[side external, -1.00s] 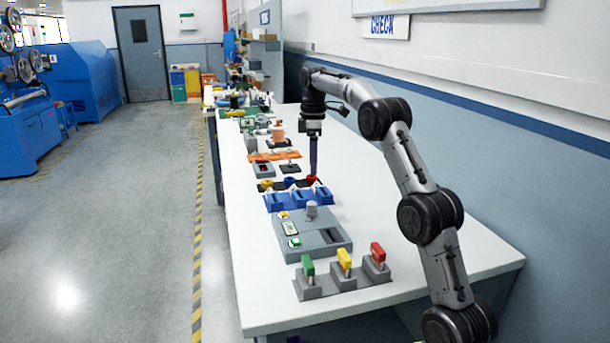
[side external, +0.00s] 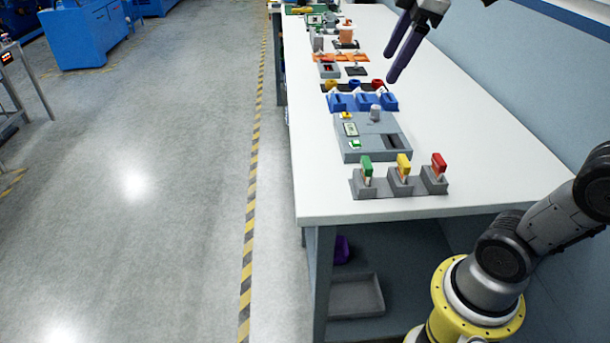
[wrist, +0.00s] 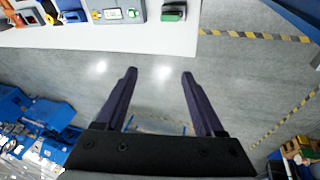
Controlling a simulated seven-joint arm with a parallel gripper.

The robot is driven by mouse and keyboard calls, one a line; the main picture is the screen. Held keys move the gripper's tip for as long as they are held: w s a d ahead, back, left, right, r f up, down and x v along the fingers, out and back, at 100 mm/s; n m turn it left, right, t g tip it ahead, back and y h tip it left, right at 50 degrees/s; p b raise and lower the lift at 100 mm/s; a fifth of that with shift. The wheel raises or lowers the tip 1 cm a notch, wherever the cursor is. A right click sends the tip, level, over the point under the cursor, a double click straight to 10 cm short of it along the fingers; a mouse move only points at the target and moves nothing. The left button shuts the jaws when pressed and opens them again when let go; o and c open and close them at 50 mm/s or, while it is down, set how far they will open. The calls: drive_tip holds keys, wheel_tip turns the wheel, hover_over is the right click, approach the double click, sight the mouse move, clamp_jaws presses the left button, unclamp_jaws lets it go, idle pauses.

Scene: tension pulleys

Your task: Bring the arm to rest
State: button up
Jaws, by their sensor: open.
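My gripper (side external: 396,50) shows at the top of the side external view, with two long dark purple fingers pointing down. It is above the white bench, apart from the things on it. In the wrist view my gripper (wrist: 158,74) is open, with nothing between its fingers and the floor beyond them. The upper part of my arm is cut off by the frame in the side external view.
The white bench (side external: 470,140) carries green, yellow and red switches on a grey base (side external: 385,189), a grey box (side external: 349,125), a blue block (side external: 345,103) and an orange strip (side external: 352,57). A grey tray (side external: 356,296) sits below. The bench's right side is clear.

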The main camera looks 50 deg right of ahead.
drive_tip(key=s+a+f+m, duration=0.2)
drive_tip(key=s+f+m, duration=0.1)
drive_tip(key=s+f, duration=0.2)
drive_tip(key=s+a+f+m+t, duration=0.1)
drive_tip(key=s+f+m, duration=0.3)
drive_tip(key=f, duration=0.5)
drive_tip(key=shift+s+a+f+y, duration=0.35)
drive_tip(key=shift+s+a, duration=0.25)
drive_tip(key=shift+s, duration=0.45)
